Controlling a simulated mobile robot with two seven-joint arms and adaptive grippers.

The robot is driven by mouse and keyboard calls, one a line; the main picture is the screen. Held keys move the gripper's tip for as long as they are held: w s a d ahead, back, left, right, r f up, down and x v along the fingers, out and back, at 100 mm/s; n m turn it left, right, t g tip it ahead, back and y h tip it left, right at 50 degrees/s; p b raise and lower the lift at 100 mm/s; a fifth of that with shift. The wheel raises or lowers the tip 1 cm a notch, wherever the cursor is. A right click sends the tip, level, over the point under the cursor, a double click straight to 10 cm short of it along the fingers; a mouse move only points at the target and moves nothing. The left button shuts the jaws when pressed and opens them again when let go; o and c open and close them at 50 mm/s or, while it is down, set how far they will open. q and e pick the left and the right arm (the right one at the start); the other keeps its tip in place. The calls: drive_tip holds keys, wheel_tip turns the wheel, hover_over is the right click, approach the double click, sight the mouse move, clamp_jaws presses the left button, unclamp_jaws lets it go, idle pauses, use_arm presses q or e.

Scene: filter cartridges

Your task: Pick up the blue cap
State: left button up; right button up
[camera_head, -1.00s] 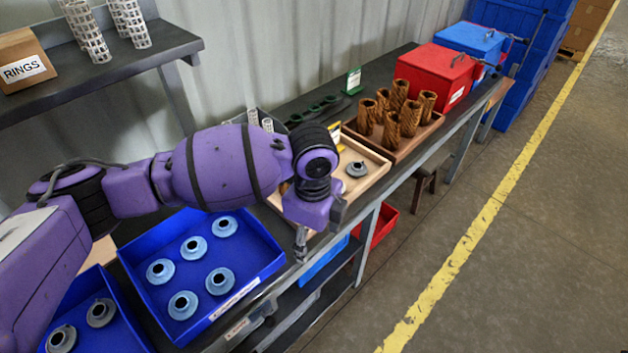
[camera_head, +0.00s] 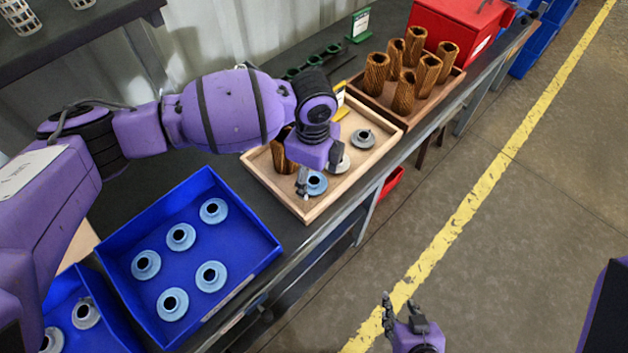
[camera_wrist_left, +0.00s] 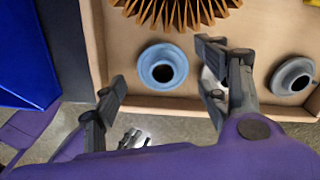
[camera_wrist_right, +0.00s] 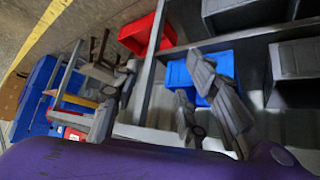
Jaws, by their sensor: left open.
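A blue cap (camera_head: 317,184) with a dark centre hole lies in the light wooden tray (camera_head: 306,216), near its front corner. In the left wrist view the blue cap (camera_wrist_left: 162,66) sits flat between the spread fingers, apart from both. My left gripper (camera_head: 319,173) is open and empty above it, partly covering it in the head view. More blue caps (camera_head: 181,237) lie in the blue tray (camera_head: 243,287). My right gripper (camera_head: 402,312) is open and empty, out over the floor in front of the bench.
The wooden tray also holds a brown pleated cartridge (camera_head: 284,150), a grey cap (camera_head: 362,139) and a paler, partly hidden cap (camera_head: 341,163). A brown tray of upright cartridges (camera_head: 404,92) stands behind to the right. A red box (camera_head: 453,38) is beyond it.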

use_arm(q)
drive_tip(key=shift+f, duration=0.9)
drive_tip(key=c, duration=0.9)
drive_tip(key=shift+c, duration=0.3)
use_arm(e)
drive_tip(key=shift+w+a+r, duration=0.2)
drive_tip(key=shift+w+a, duration=0.05)
drive_tip(key=shift+w, duration=0.2)
use_arm(q)
drive_tip(key=shift+r, duration=0.1)
use_arm(e)
drive_tip(key=shift+d, duration=0.1)
